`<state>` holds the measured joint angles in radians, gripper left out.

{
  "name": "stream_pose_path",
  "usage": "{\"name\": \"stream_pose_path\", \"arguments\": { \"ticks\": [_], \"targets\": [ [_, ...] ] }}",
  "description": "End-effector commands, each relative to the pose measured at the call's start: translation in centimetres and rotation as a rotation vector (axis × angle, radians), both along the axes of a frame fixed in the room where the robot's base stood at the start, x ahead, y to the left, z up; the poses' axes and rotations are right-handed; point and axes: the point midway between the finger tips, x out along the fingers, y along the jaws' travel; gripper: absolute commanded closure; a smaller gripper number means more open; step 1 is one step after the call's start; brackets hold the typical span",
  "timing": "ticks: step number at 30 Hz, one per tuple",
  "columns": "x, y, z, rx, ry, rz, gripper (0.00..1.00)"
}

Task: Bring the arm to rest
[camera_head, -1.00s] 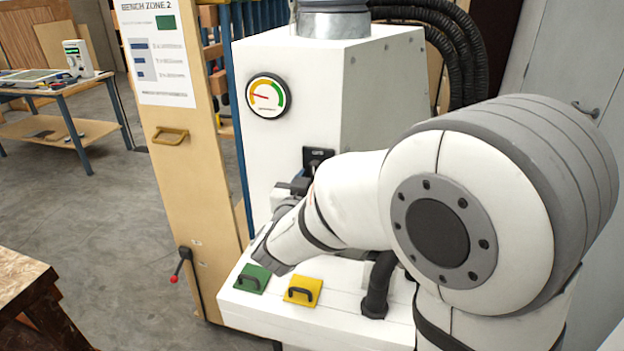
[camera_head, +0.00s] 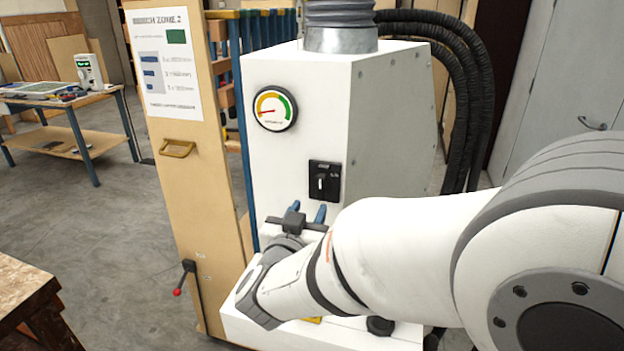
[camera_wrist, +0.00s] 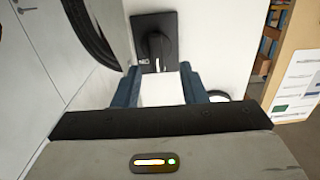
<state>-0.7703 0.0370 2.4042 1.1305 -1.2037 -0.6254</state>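My gripper (camera_head: 308,211) is in front of the white machine, below and to the left of its black rotary switch (camera_head: 323,181). Its two blue fingers are apart, with nothing between them. In the wrist view, the gripper (camera_wrist: 161,80) shows the same gap, and the switch (camera_wrist: 157,42) lies beyond the fingertips. The switch knob looks upright in the head view. My arm reaches in from the right and hides part of the machine's lower ledge.
The white machine (camera_head: 300,130) carries a round gauge (camera_head: 273,108), its needle pointing left. A wooden panel (camera_head: 190,200) with a red-tipped lever stands left of it. A wooden bench (camera_head: 25,290) is at lower left. Open floor (camera_head: 110,240) lies between.

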Motion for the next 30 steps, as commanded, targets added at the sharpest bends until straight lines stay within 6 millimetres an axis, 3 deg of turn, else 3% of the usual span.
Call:
{"name": "stream_pose_path", "arguments": {
  "ticks": [7,14,21,30],
  "targets": [
    [1.7,-0.5,-0.6,0.126,0.161,0.235,0.62],
    [-0.3,-2.3,-2.7,0.182,0.430,0.424,0.62],
    [-6.3,-7.4,-6.0,0.176,0.794,0.456,0.62],
    [-15.9,-15.7,-8.7,0.156,1.215,0.269,0.62]
  ]
}}
